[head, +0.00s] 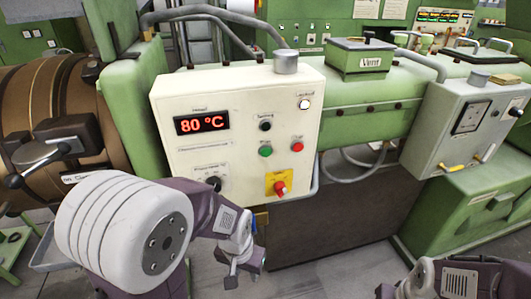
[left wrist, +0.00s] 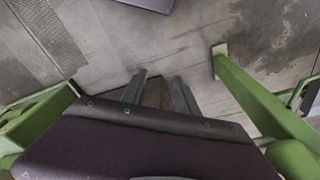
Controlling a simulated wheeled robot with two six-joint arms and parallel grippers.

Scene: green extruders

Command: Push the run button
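A cream control panel (head: 240,92) on the green machine carries a red display reading 80 °C. The small button labels are too blurred to read. My left gripper (head: 244,274) is below the panel, clear of it, pointing down. In the left wrist view its two fingers (left wrist: 160,92) stand apart with only floor between them. My right gripper (head: 389,290) shows only partly at the bottom edge.
A grey box (head: 463,125) with a meter and yellow-handled switches is mounted at the right. A grey pipe (head: 200,14) arches above the panel. Open space lies before the panel.

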